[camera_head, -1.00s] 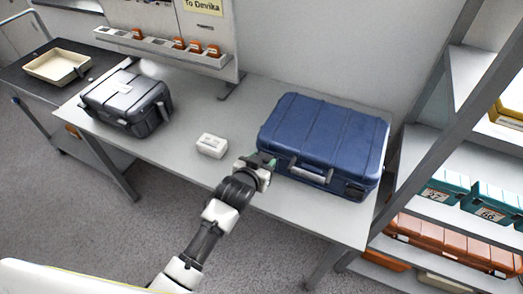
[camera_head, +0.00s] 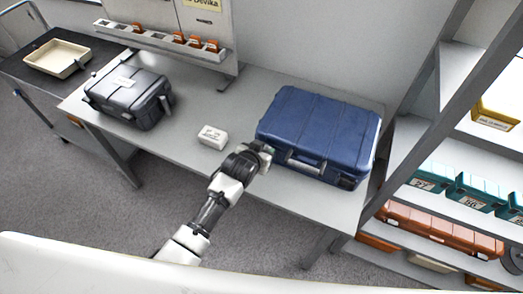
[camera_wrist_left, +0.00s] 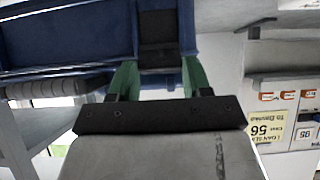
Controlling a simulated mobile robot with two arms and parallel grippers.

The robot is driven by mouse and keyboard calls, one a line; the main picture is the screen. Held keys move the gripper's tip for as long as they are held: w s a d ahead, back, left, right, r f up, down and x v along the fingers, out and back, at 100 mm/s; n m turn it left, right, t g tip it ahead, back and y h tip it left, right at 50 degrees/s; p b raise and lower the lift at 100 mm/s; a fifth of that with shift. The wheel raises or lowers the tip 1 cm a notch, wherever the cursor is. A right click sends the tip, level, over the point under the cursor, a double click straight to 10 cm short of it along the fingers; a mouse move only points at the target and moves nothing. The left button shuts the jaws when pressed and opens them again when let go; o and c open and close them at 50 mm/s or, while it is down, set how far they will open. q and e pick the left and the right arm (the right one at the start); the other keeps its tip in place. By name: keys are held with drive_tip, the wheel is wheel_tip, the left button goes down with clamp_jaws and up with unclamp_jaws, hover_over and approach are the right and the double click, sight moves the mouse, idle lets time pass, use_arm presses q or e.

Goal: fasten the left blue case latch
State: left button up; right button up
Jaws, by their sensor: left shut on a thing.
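The blue case (camera_head: 318,130) lies with its lid down on the right part of the bench, its handle (camera_head: 305,163) facing the front. My left gripper (camera_head: 266,149) is at the left end of the case's front side. In the left wrist view, the green fingers of my left gripper (camera_wrist_left: 158,72) are on either side of the dark left latch (camera_wrist_left: 158,30) and shut on it, against the blue case wall (camera_wrist_left: 80,35). The head view hides the latch behind the gripper. My right gripper is not in view.
A small white labelled box (camera_head: 212,136) sits left of the gripper on the bench (camera_head: 185,150). A dark grey case (camera_head: 128,97) stands further left, and a cream tray (camera_head: 58,58) at the far left. A shelf rack with teal bins (camera_head: 475,188) stands close on the right.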

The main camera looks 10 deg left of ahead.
use_arm(q)
drive_tip(key=o, duration=0.9)
drive_tip(key=shift+s, duration=0.1)
drive_tip(key=v, duration=1)
drive_tip(key=shift+s+a+r+b, duration=0.1)
drive_tip(key=shift+s+r+b, duration=0.1)
drive_tip(key=shift+b, duration=0.2)
